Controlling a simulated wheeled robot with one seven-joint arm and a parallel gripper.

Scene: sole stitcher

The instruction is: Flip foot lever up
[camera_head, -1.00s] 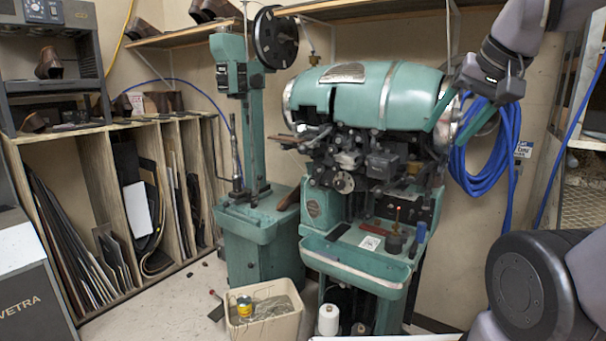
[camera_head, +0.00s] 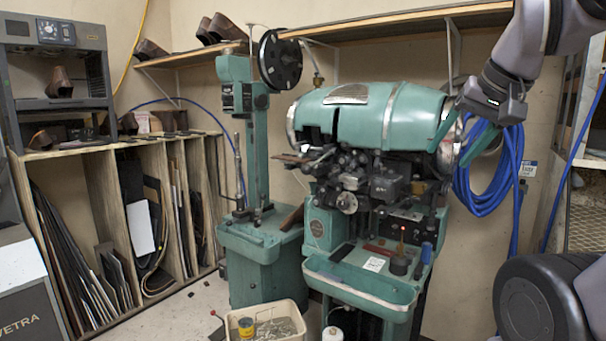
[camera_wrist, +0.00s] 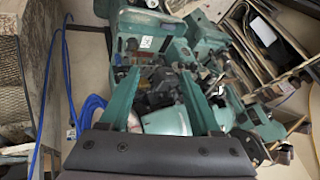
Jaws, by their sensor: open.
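My gripper (camera_head: 450,154) hangs at the upper right, in front of the right end of the green stitching machine (camera_head: 370,115). Its two green fingers are apart with nothing held between them. In the wrist view the open fingers (camera_wrist: 160,74) point toward the machine. A small lever with a red tip (camera_head: 214,314) shows low at the picture's bottom, left of the cream bin; I cannot tell if it is the foot lever. It is well apart from my gripper. The machine's foot area is cut off by the bottom edge.
A cream bin (camera_head: 262,322) stands on the floor before the machine. Blue hose coils (camera_head: 488,175) hang on the wall to its right. A wooden rack (camera_head: 95,150) with sheets stands left. A shelf (camera_head: 400,24) runs above. Some floor shows between rack and bin.

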